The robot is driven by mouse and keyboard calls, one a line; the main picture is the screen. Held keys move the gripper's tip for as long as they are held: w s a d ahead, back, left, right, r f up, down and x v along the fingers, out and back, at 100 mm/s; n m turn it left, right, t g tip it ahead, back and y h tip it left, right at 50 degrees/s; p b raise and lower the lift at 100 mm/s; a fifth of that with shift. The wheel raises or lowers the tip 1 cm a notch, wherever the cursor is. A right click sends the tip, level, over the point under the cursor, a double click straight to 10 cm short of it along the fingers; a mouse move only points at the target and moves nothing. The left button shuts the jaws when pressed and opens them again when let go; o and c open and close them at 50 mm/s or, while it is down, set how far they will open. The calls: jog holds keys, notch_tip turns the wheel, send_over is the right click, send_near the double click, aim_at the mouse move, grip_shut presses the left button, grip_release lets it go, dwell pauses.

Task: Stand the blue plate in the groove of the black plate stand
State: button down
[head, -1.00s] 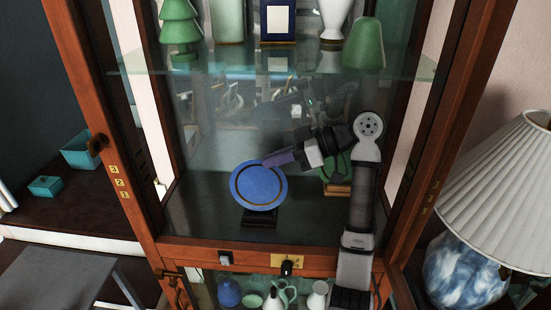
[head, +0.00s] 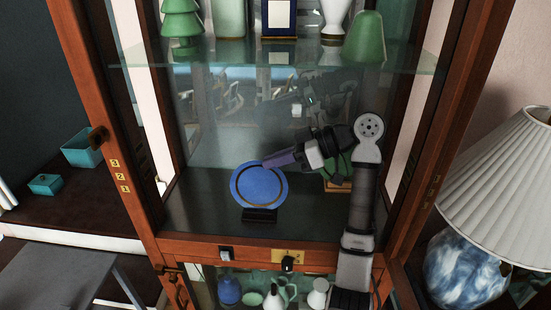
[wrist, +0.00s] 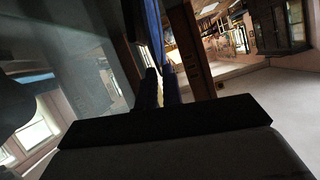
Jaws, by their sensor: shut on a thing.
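The blue plate (head: 258,188), with a dark ring on its face, is on edge and faces the head camera, leaning slightly. Its lower edge is at the top of the black plate stand (head: 259,216) on the cabinet floor. I cannot tell whether the edge sits in the groove or just above it. My gripper (head: 268,163) reaches in from the right and is shut on the plate's upper rim. In the wrist view the plate (wrist: 155,30) shows as a thin blue edge between the fingers (wrist: 159,85). The stand cannot be made out there.
A glass shelf (head: 290,62) with green and white ornaments, including a green bell shape (head: 365,40), is above my arm. A green object on a wooden base (head: 338,186) stands right of the plate. Wooden cabinet posts flank the opening. A lamp (head: 495,190) stands outside right.

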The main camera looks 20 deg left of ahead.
jog(key=shift+a+f, duration=0.1)
jog(key=shift+f, duration=0.25)
jog(key=shift+w+a+r+p, duration=0.1)
jog(key=shift+w+r+p, duration=0.35)
jog(key=shift+r+p, duration=0.3)
jog(key=shift+r, duration=0.15)
dwell(0.3)
jog(key=shift+f, duration=0.3)
dwell(0.5)
jog(key=shift+s+d+f+b, duration=0.2)
jog(key=shift+s+f+b, duration=0.1)
jog(key=shift+f+b, duration=0.3)
